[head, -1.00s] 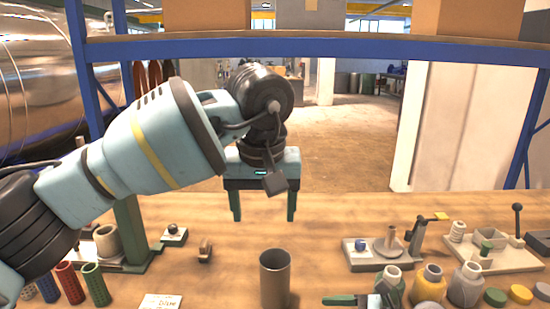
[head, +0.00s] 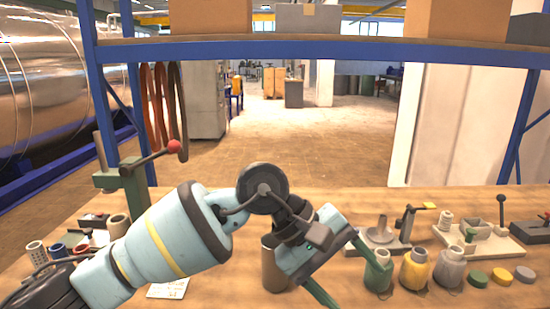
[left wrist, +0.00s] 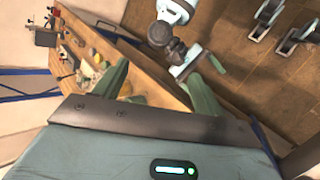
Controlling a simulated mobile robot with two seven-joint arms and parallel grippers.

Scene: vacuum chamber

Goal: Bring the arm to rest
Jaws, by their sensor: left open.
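My left arm (head: 165,240) comes in from the lower left and bends at a dark wrist joint. My left gripper (head: 345,270) is low over the front of the bench (head: 345,203), tilted, its green fingers spread and pointing to the lower right. Nothing shows between them. The fingers also show apart in the left wrist view (left wrist: 162,85). A light arm of mine with a gripper-like end (left wrist: 187,65) shows beyond them; its jaws are too small to judge.
A brown metal cup (head: 272,268) stands partly hidden behind my gripper. Close to the fingers are a green jar (head: 378,272), a yellow jar (head: 414,270) and a grey jar (head: 450,268). A red-knobbed lever press (head: 110,180) stands left. A blue shelf beam (head: 330,50) spans above.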

